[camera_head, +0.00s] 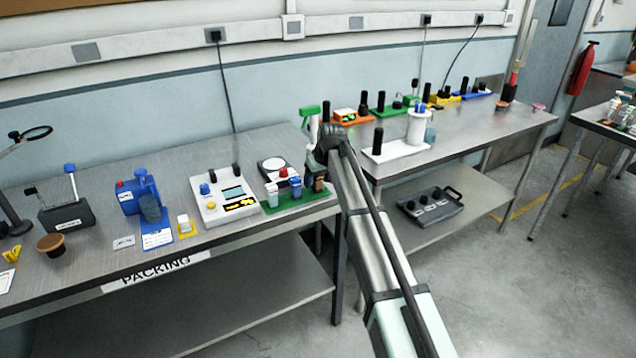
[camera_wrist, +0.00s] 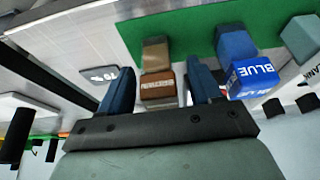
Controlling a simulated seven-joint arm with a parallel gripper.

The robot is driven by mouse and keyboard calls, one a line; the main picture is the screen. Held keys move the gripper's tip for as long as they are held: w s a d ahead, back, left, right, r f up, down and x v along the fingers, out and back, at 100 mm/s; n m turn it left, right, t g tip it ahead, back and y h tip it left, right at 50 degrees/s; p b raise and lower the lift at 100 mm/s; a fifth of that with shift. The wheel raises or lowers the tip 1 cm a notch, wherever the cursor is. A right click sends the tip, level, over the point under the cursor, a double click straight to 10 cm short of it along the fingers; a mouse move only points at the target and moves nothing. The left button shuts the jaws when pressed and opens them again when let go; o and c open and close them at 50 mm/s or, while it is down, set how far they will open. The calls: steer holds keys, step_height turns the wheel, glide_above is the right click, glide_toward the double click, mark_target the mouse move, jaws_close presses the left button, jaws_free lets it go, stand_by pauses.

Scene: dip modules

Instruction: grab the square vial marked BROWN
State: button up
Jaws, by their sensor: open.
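The brown square vial (camera_wrist: 157,88) stands at the end of a green mat (camera_wrist: 185,20), its label facing the wrist camera and appearing to read BROWN. It also shows in the head view (camera_head: 319,184) at the right end of the mat. My gripper (camera_wrist: 160,70) is open, with one dark blue finger on each side of the brown vial in the wrist picture. I cannot tell whether the fingers touch it or how deep it sits between them. In the head view my wrist hides the fingertips.
A blue vial marked BLUE (camera_wrist: 250,72) stands on the mat close to my right finger in the wrist view. A grey-green vial (camera_wrist: 300,38) is beyond it. In the head view, a white device with a screen (camera_head: 224,200) and a scale (camera_head: 275,168) stand near the mat.

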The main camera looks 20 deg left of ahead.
steer(key=shift+w+a+f, duration=0.15)
steer(key=shift+f, duration=0.45)
steer(key=c, duration=1)
